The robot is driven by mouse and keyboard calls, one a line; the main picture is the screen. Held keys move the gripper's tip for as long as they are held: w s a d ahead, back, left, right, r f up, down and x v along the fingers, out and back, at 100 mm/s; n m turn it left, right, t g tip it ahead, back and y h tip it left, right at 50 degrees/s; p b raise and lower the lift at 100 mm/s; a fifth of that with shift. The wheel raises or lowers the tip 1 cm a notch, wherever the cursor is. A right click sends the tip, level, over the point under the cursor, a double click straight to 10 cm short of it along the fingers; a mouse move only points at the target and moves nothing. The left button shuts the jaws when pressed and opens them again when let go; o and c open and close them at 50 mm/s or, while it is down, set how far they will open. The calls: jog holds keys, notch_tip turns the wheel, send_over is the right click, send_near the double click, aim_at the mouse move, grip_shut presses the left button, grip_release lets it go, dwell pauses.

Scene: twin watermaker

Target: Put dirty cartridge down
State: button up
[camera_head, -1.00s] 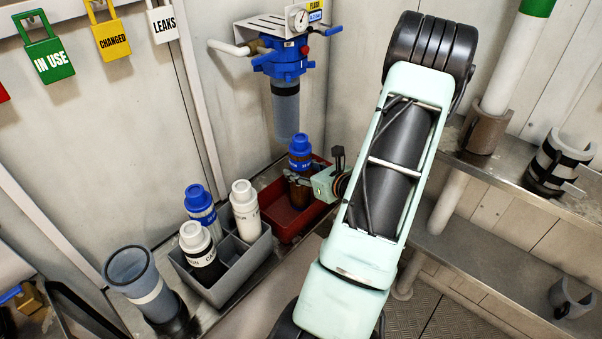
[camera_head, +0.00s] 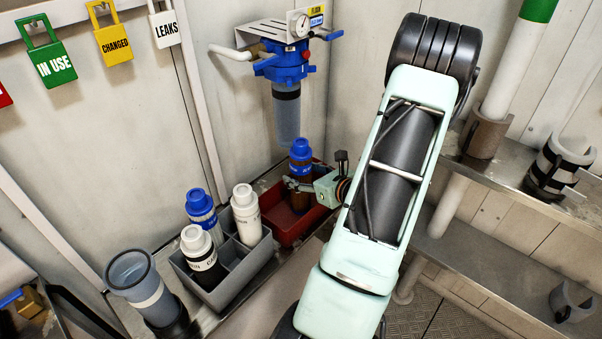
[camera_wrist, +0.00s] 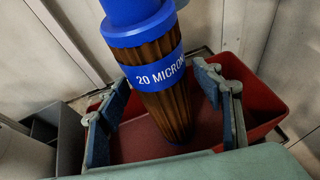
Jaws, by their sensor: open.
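The dirty cartridge (camera_head: 299,190) is brown and pleated, with a blue cap and a blue band. It stands in the red tray (camera_head: 283,229) on the bench. In the wrist view the cartridge (camera_wrist: 152,93) bears "20 MICRON" on its band, and its lower end reaches the floor of the red tray (camera_wrist: 262,98). My gripper (camera_wrist: 165,112) is open, with one finger on each side of the cartridge and gaps showing between. In the head view my gripper (camera_head: 292,184) is beside the cartridge at mid height, coming from the right.
A grey divided crate (camera_head: 215,287) left of the red tray holds several capped cartridges. A clear empty housing (camera_head: 135,275) stands farther left. A blue-headed filter unit (camera_head: 285,70) hangs on the wall above the tray. Shelves with pipes stand at right.

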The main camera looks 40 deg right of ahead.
jog(key=v, duration=1.1)
jog(key=shift+p, duration=0.45)
